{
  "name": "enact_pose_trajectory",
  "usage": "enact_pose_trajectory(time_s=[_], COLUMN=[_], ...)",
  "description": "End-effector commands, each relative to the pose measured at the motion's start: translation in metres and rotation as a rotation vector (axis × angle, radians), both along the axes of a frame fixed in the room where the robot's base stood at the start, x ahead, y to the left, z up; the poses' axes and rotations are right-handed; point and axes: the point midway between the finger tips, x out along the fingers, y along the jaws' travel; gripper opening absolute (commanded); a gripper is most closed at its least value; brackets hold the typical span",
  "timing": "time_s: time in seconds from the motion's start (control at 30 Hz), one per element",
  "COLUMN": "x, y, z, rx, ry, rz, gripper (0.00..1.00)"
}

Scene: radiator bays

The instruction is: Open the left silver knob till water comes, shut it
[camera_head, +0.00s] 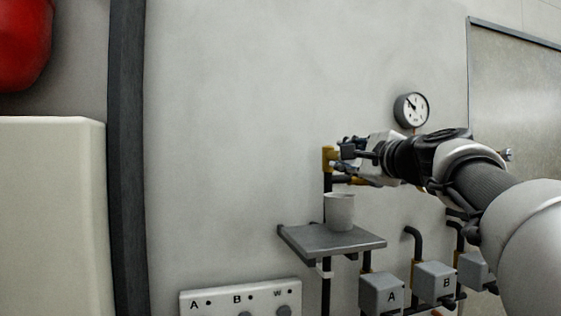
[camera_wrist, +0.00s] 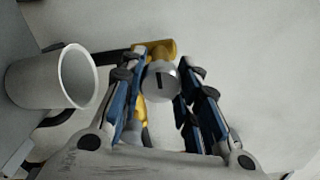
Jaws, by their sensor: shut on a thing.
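The silver knob (camera_wrist: 162,82) is a round disc with a dark slot mark, in front of a yellow brass fitting (camera_wrist: 155,48). In the wrist view it sits between the two blue-padded fingers of my gripper (camera_wrist: 157,88), which is shut on it. In the head view my gripper (camera_head: 350,160) is at the brass fitting (camera_head: 328,158) on a dark pipe, and it hides the knob. A white cup (camera_head: 340,211) stands upright on a grey shelf below; it also shows in the wrist view (camera_wrist: 45,80). No water is visible.
The grey shelf (camera_head: 318,243) juts from the wall under the fitting. A gauge (camera_head: 411,110) is on the wall above my arm. Grey boxes marked A (camera_head: 381,292) and B (camera_head: 434,284) sit below right. A labelled panel (camera_head: 240,299) is at the bottom.

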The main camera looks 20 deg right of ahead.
Motion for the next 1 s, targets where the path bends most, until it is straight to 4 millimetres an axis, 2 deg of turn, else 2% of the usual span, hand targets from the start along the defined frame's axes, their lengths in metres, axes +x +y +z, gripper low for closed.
enact_pose_trajectory(time_s=[0.4, 0.43, 0.73, 1.0], x=[0.0001, 0.0001, 0.0001, -0.0002], y=[0.0006, 0.0006, 0.0003, 0.0001], z=[-0.0006, -0.0006, -0.0005, -0.0004], rx=[-0.008, -0.007, -0.006, -0.006], ry=[0.001, 0.001, 0.000, 0.001], rz=[0.002, 0.002, 0.001, 0.000], gripper=[0.06, 0.30, 0.50, 0.50])
